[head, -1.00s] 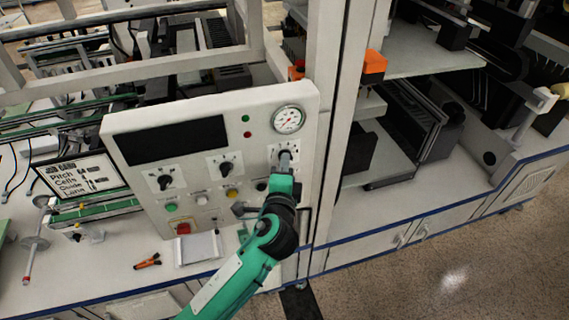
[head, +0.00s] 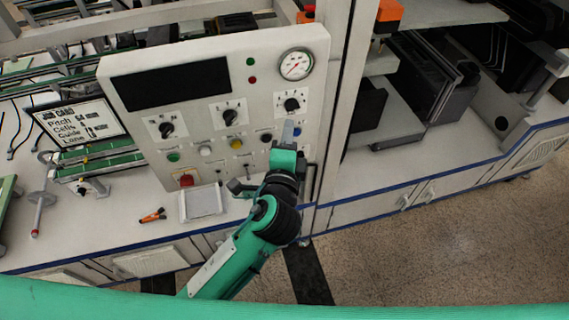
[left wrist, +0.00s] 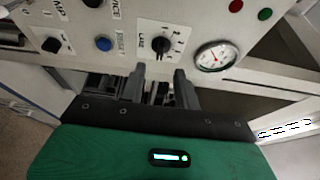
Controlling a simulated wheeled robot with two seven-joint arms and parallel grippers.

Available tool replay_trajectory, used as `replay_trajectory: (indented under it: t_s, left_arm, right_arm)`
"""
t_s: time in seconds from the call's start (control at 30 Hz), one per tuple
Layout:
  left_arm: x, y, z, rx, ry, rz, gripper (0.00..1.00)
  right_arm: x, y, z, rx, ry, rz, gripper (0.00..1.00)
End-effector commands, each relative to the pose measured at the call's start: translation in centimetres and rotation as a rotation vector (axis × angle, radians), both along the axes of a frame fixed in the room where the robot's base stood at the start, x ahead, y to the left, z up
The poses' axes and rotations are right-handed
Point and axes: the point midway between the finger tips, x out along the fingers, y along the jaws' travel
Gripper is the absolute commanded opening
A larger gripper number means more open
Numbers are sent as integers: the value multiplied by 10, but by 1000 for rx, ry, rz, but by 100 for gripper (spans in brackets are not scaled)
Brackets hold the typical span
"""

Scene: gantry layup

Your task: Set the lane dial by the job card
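The lane dial (head: 291,104) is a black knob on a white label at the panel's upper right, below the gauge. In the left wrist view the LANE dial (left wrist: 160,44) sits just beyond the fingertips; its exact setting is too small to tell. My left gripper (head: 287,132) is just below the dial, apart from it. In the left wrist view the fingers of the left gripper (left wrist: 159,78) stand apart with nothing between them. The job card (head: 80,122) leans at the left, listing Pitch, Cells, Guide and Lane; its values are not readable. My right gripper is not in view.
The panel (head: 216,55) also has two other dials, the left (head: 167,129) and the middle (head: 230,116), with several coloured buttons below. A round gauge (head: 295,64) is above the lane dial. A white tray (head: 202,203) and an orange-handled tool (head: 153,215) lie on the bench.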

Motion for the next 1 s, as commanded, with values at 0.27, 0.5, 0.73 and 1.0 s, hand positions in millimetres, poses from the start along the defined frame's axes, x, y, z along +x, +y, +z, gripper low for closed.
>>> replay_trajectory:
  t_s: [0.27, 0.5, 0.73, 1.0]
  left_arm:
    - [-53, 4, -3, -4, 1, -2, 32]
    - [-68, 5, 0, -1, 1, 1, 32]
    - [-68, 5, 1, -1, 1, 0, 32]
    - [-67, 5, -1, -1, 3, 0, 32]
  right_arm:
    - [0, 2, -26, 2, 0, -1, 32]
    - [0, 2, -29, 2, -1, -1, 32]
    - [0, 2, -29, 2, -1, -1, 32]
    - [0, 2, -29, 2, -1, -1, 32]
